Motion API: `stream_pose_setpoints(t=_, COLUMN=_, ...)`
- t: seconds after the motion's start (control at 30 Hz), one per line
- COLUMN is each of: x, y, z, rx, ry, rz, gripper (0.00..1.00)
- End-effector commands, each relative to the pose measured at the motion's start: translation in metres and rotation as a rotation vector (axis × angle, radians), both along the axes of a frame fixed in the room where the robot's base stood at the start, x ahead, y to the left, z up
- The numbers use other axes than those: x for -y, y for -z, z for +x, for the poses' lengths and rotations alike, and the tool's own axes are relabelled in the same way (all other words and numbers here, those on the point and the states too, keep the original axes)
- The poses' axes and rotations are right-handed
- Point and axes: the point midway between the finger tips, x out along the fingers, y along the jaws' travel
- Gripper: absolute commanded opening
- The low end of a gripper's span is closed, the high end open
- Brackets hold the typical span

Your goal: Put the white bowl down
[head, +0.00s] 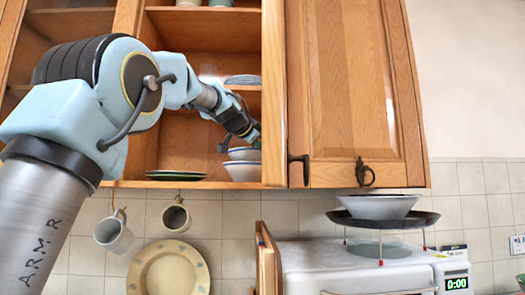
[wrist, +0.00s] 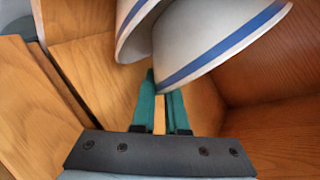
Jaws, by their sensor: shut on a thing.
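A white bowl (head: 244,153) with a blue stripe is in the open cupboard, at the right end of its bottom shelf. It sits just over a second white bowl (head: 243,171); whether the two touch is not clear. My gripper (head: 256,140) reaches in from the upper left and is shut on the upper bowl's rim. The wrist view shows two blue-striped bowls (wrist: 225,42) (wrist: 133,25) beyond the teal fingers of my gripper (wrist: 158,88). The fingertips are partly hidden by the bowls.
Green-rimmed plates (head: 176,174) lie on the bottom shelf to the left. The open door's edge (head: 274,95) stands close right of the bowls. Another white bowl (head: 377,206) sits in a dark pan (head: 417,219) above the microwave (head: 340,272). Mugs (head: 113,234) (head: 176,217) hang below.

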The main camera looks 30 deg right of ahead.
Motion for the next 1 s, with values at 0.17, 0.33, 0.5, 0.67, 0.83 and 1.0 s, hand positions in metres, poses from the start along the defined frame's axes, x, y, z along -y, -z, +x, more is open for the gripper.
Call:
stream_pose_setpoints(t=0.17, x=-0.0003, y=0.0049, z=0.0000, rx=0.002, ry=0.000, rz=-0.001, gripper=0.00)
stream_pose_setpoints(t=0.33, x=-0.0003, y=0.0054, z=-0.0001, rx=0.002, ry=0.000, rz=-0.001, gripper=0.00)
stream_pose_setpoints(t=0.5, x=-0.0001, y=0.0063, z=0.0001, rx=0.000, ry=0.000, rz=0.000, gripper=0.28)
stream_pose_setpoints(t=0.67, x=-0.0002, y=0.0062, z=0.0001, rx=0.001, ry=-0.001, rz=0.000, gripper=0.42)
stream_pose_setpoints(t=0.83, x=-0.0002, y=0.0062, z=0.0001, rx=0.001, ry=-0.001, rz=0.000, gripper=0.42)
stream_pose_setpoints(t=1.0, x=-0.0002, y=0.0005, z=-0.0001, rx=0.001, ry=-0.001, rz=0.000, gripper=0.42)
